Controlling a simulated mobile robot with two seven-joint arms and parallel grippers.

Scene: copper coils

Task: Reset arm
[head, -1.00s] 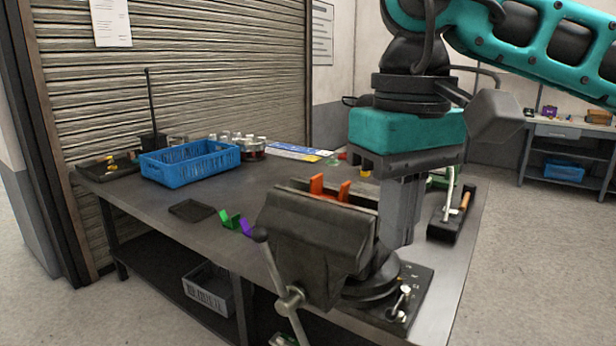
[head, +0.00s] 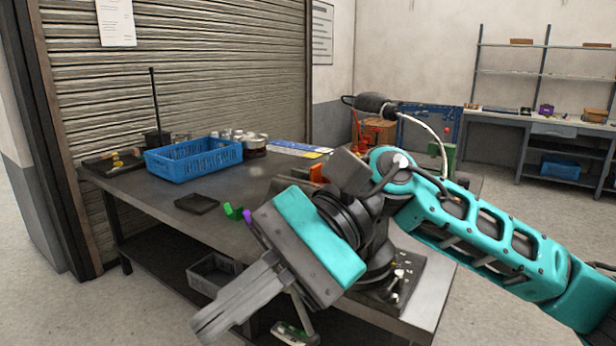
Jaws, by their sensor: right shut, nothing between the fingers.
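My right gripper (head: 215,318) is in the lower middle of the head view, in front of the workbench's front edge. Its fingers point down and to the left and are together, with nothing between them. My teal right arm comes in from the lower right and hides most of the bench vise. An orange piece (head: 317,172) shows at the vise jaws, partly hidden behind my wrist. A green piece (head: 233,211) and a purple piece (head: 248,217) lie on the bench just beyond the gripper. My left gripper is not in view.
The workbench (head: 165,196) holds a blue crate (head: 194,160), a small black tray (head: 196,203), a dark tray (head: 113,163) at the left and a metal container (head: 256,144). A grey crate (head: 213,274) stands on the lower shelf. Open floor lies left and right of the bench.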

